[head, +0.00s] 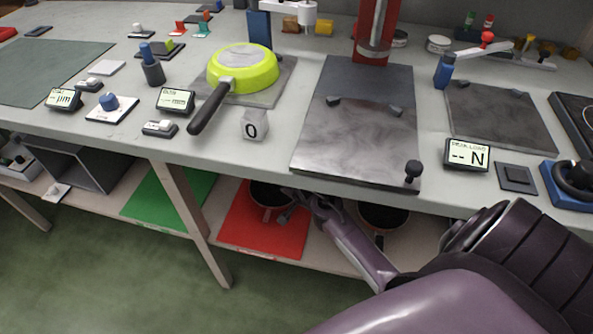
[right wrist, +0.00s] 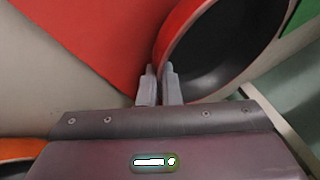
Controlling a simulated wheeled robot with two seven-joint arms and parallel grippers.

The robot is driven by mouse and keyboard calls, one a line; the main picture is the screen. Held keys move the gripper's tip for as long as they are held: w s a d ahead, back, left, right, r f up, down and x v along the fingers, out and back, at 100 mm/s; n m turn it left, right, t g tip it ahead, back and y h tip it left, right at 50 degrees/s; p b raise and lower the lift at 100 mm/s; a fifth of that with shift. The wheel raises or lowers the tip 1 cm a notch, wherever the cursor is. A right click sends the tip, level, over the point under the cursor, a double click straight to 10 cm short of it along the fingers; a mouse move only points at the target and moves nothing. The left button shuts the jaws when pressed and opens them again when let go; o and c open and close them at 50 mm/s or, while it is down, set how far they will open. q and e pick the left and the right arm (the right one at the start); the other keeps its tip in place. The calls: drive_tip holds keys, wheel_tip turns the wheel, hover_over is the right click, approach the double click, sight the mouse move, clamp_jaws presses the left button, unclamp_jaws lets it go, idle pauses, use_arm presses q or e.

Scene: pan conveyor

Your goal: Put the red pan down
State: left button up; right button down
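The red pan (head: 268,212) is at the red mat (head: 262,240) on the lower shelf, its dark inside facing up. Its top is partly hidden by the bench edge. My right gripper (head: 289,206) reaches under the bench to the pan's right side. In the right wrist view, the fingers (right wrist: 161,72) are close together with the red pan's wall (right wrist: 182,40) between them, one inside and one outside. The red mat (right wrist: 95,45) lies below. I cannot tell whether the pan's base touches it. My left gripper is not in view.
A second orange-red pan (head: 383,233) stands on the shelf right of the mat, partly behind my arm. A green mat (head: 165,203) lies left, bare where visible. A bench leg (head: 193,225) stands between the mats. The bench top above holds an upturned yellow-green pan (head: 243,66).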

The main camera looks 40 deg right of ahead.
drive_tip(key=shift+w+f, duration=0.1)
drive_tip(key=shift+f, duration=0.2)
drive_tip(key=c, duration=1.6)
unclamp_jaws()
